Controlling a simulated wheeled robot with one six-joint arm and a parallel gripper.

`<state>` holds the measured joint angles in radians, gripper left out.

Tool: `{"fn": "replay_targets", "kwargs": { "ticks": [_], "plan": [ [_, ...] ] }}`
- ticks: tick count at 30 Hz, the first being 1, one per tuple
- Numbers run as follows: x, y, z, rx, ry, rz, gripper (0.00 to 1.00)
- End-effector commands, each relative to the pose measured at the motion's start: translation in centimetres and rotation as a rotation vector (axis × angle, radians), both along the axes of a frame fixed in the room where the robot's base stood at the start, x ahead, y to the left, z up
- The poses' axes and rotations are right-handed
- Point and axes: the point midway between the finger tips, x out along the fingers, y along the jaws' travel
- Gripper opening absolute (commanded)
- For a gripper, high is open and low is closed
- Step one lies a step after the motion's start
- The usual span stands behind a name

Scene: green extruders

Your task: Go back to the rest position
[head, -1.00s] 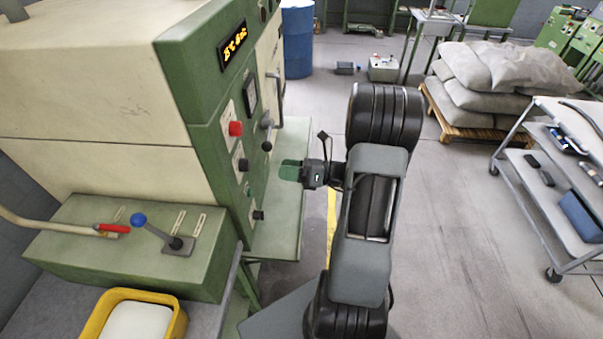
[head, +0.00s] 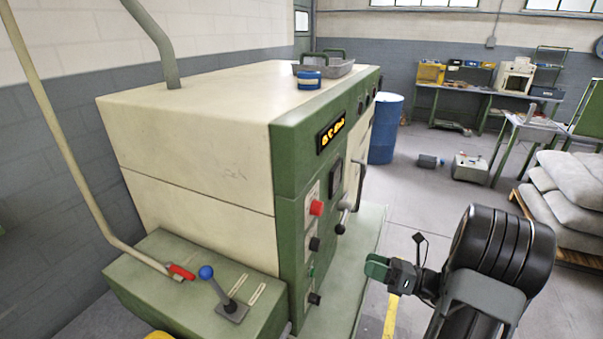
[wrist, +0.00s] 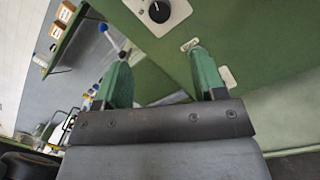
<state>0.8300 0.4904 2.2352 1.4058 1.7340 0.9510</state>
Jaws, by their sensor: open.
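My gripper (head: 377,267) is at the lower right of the head view, in front of the green and cream extruder (head: 290,180), near its control panel. In the wrist view its two green fingers (wrist: 163,80) stand wide apart with nothing between them. The extruder's green panel fills the upper right of the wrist view, with a black knob (wrist: 159,11) beyond the fingers. I cannot tell the exact gap between the fingers and the panel. My arm folds back at the lower right of the head view.
The panel carries a red button (head: 316,208) and a ball-ended lever (head: 341,228). A blue-knobbed lever (head: 207,273) stands on the green box at the lower left. A blue barrel (head: 386,130) and grey sacks (head: 570,190) stand farther back. Open floor lies between them.

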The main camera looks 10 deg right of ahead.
Motion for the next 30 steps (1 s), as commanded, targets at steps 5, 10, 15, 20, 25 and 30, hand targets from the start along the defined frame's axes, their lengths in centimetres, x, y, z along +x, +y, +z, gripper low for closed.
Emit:
{"fn": "replay_targets", "kwargs": {
  "ticks": [5,10,15,20,25,30],
  "plan": [
    [-0.7,0.6,-2.1,-0.171,-0.052,0.034,0.64],
    [-4.6,2.9,-5.3,-0.577,-0.167,0.311,0.64],
    [-8.3,4.7,-5.3,-1.077,-0.475,0.800,0.64],
    [-9.4,4.8,-3.0,-1.483,-0.849,1.259,0.64],
    [-9.0,5.8,1.3,-1.796,-1.192,1.586,0.64],
    [-9.1,8.1,4.9,-1.966,-1.402,1.683,0.64]
  ]
}}
